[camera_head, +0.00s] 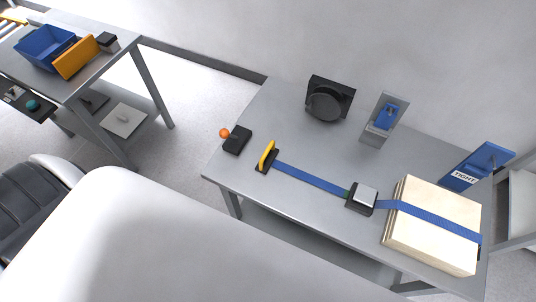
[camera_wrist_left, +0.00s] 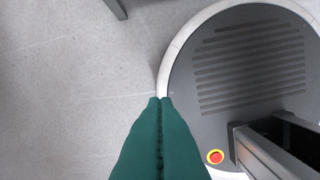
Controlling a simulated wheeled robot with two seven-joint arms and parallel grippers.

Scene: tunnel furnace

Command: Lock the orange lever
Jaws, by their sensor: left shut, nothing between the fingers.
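The lever with an orange ball knob (camera_head: 224,133) is in the head view, near the left corner of the grey table. The knob juts out to the left of a small black base (camera_head: 237,141). The rod between knob and base is too small to make out. My left gripper (camera_wrist_left: 160,101) shows only in its own wrist view, its two green fingers together and empty above the floor and my round base. It is apart from the lever, which is not in the wrist view. My right gripper is not in view.
The grey table (camera_head: 310,180) also holds a yellow handle (camera_head: 267,154), a blue strap (camera_head: 311,178) over a pale stack (camera_head: 432,230), a black round device (camera_head: 327,103) and a blue "TIGHT" sign (camera_head: 477,166). A second table stands left with a blue bin (camera_head: 45,46).

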